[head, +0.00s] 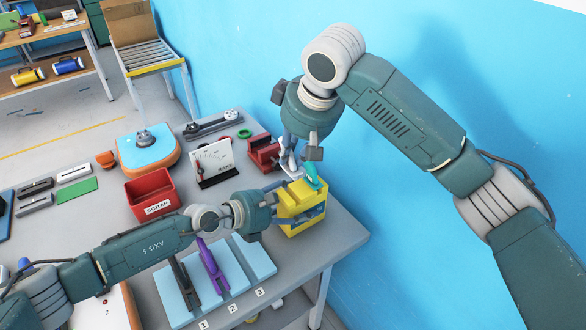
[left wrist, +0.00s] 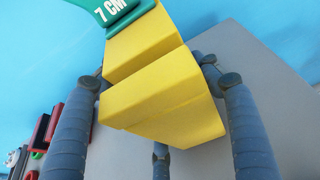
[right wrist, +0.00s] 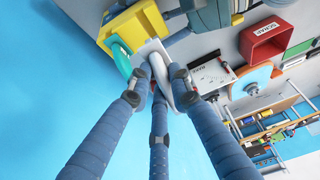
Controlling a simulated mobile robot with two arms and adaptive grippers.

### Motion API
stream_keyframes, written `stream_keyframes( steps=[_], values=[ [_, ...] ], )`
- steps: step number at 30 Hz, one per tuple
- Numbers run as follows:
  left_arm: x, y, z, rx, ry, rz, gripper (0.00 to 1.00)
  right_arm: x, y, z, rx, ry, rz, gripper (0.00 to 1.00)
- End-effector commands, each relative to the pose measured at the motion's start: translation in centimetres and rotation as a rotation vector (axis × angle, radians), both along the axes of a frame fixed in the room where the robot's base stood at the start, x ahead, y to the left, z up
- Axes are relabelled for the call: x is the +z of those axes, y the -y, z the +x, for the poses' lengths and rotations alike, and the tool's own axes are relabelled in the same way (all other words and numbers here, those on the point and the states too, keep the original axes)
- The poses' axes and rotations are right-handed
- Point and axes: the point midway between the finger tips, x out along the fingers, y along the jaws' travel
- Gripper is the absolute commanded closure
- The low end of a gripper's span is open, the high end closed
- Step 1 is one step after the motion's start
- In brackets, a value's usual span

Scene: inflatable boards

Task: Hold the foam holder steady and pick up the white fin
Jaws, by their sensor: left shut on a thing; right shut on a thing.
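The yellow foam holder (head: 301,212) stands at the right end of the bench. My left gripper (head: 272,197) is shut on its sides; the left wrist view shows the fingers either side of the yellow foam (left wrist: 150,95). A teal fin (head: 312,176) marked "7 CM" in the left wrist view (left wrist: 112,10) stands up from the holder. My right gripper (right wrist: 160,85) is shut on the white fin (right wrist: 151,48), right by the teal fin. Whether the white fin's lower end is still in a slot cannot be told.
A red scrap bin (head: 151,194), a white gauge board (head: 213,160) and a red clamp-like block (head: 263,152) stand left of the holder. A blue wall is behind.

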Motion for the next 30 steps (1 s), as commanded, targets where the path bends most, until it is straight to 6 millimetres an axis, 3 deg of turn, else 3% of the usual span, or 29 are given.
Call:
stream_keyframes(
  steps=[6, 14, 15, 17, 30],
  values=[
    [-0.1, 0.0, 0.0, -0.001, -0.001, 0.001, 0.62, 2.2, 0.0, 0.0, -0.001, 0.0, 0.0, 1.0],
    [-0.1, 0.0, 0.0, -0.001, -0.001, 0.001, 0.62, 2.3, 0.0, 0.0, -0.001, 0.0, -0.001, 1.0],
    [-0.1, 0.0, 0.0, -0.001, -0.001, 0.001, 0.27, 2.3, 0.0, 0.0, -0.001, 0.0, 0.0, 1.0],
    [-0.1, 0.0, 0.0, -0.001, -0.001, 0.001, 0.15, 2.3, 0.0, 0.0, -0.001, 0.0, 0.0, 1.0],
    [0.3, -0.9, -0.5, 0.002, -0.001, 0.002, 0.13, 2.3, 0.0, 0.0, -0.001, 0.0, 0.0, 1.0]
  ],
)
